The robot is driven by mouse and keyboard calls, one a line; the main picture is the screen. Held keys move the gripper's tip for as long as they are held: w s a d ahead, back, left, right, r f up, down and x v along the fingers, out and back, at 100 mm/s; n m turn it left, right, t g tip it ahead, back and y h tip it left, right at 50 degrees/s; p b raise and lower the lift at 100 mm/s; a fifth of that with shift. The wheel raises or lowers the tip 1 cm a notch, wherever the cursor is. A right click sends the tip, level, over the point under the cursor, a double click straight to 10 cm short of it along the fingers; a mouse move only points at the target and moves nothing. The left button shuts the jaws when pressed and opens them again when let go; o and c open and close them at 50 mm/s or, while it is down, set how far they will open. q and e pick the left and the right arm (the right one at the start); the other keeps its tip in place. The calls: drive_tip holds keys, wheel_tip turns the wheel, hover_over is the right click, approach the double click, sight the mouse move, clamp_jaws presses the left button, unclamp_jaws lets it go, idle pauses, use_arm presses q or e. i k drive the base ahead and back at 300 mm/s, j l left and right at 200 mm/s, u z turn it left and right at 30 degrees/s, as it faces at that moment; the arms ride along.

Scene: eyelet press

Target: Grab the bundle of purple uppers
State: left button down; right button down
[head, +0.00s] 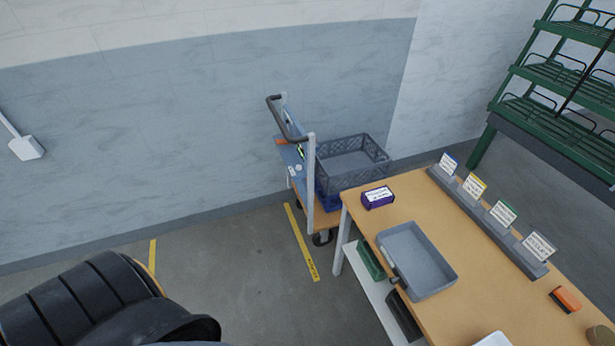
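The bundle of purple uppers (378,197) is a small dark purple block with a white label on top. It lies on the far left corner of the wooden table (405,208), in the head view. Nothing is touching it from above. Neither of my grippers shows in the head view. A black rounded part at the lower left looks like part of my own arm, and it is well apart from the bundle.
A grey tray (418,260) sits on the table nearer than the bundle. A grey rack with several label cards (503,213) runs along the right edge. A trolley with a grey crate (350,163) stands behind the table. An orange block (565,299) lies at right.

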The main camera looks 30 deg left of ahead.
sight(381, 196)
drive_tip(key=u, duration=0.35)
drive_tip(key=i+j+z, duration=0.1)
drive_tip(key=z, duration=0.6)
drive_tip(key=i+j+z, duration=0.2)
drive_tip(key=j+z, duration=0.3)
drive_tip(key=j, duration=0.65)
drive_tip(key=j+z, duration=0.5)
drive_tip(key=j, duration=0.7)
